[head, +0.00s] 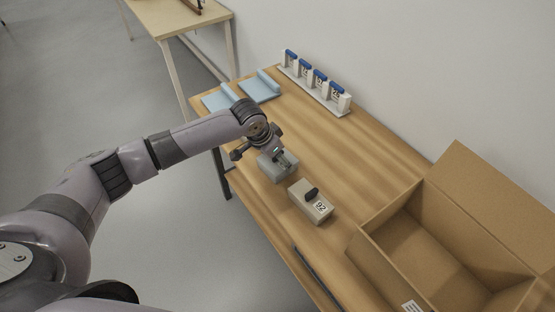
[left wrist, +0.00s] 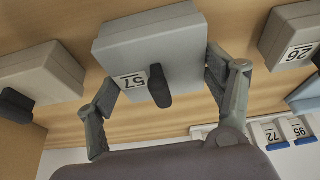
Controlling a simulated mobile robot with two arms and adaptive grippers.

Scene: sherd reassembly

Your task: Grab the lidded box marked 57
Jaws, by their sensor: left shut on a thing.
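The grey lidded box marked 57 (left wrist: 150,55) has a dark knob and a white number label. It also shows in the head view (head: 275,172), at the table's left part, partly covered by my gripper. My left gripper (head: 280,157) is over it from above. In the left wrist view my left gripper (left wrist: 160,85) has one finger at each side of the box and is shut on it. I cannot tell whether the box is clear of the table. My right gripper is not in view.
A beige box marked 92 (head: 311,203) stands close by, toward the open cardboard carton (head: 440,262). A box marked 26 (left wrist: 291,32) is at the right in the wrist view. A white rack (head: 315,90) with blue-topped items and light-blue pieces (head: 260,87) are at the back.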

